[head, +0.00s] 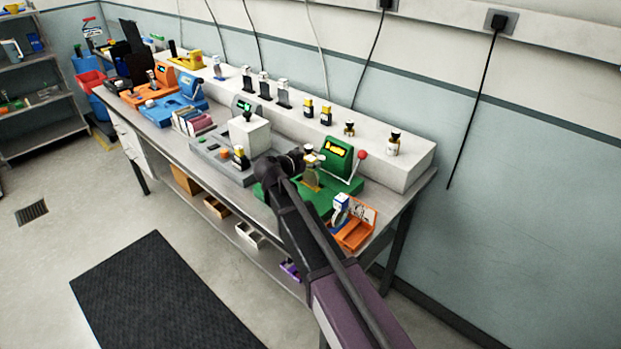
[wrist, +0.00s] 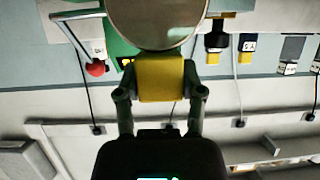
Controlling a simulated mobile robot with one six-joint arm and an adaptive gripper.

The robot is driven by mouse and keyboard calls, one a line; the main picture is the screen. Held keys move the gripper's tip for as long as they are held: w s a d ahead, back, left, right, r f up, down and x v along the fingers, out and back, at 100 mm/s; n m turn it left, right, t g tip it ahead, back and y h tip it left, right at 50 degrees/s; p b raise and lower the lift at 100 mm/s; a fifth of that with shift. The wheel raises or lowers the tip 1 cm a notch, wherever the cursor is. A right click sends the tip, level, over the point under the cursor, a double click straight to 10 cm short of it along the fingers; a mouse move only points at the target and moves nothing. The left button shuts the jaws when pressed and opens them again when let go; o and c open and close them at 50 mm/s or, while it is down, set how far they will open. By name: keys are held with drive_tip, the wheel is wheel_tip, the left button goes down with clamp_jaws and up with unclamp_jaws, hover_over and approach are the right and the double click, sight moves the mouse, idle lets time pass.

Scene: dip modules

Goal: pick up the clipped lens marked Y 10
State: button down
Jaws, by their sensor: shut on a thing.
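A round lens (wrist: 158,22) with a pale rim and a yellow clip (wrist: 161,92) fills the top middle of the wrist view. My gripper (wrist: 160,76) is shut on the yellow clip, one finger on each side. The marking on the clip cannot be read, so I cannot confirm Y 10. In the head view my gripper (head: 300,157) is over the green station (head: 325,196), in front of its green display box (head: 336,157). The held lens is small and unclear there.
A red-knobbed lever (head: 362,154) stands right of the display box. An orange holder (head: 355,236) sits at the bench's right end. Several small clipped items stand on the white back ledge (head: 415,165). A grey station with a white block (head: 249,136) is to the left.

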drive_tip(key=shift+r, duration=0.1)
idle(0.3)
wheel_tip(320, 180, up, 3)
drive_tip(key=p, duration=0.3)
drive_tip(key=shift+r+p, duration=0.2)
drive_tip(key=shift+p, duration=0.1)
drive_tip(key=s+r+p, duration=0.1)
drive_tip(key=s, duration=1.5)
drive_tip(key=shift+d+r, duration=0.2)
drive_tip(key=shift+d, duration=0.05)
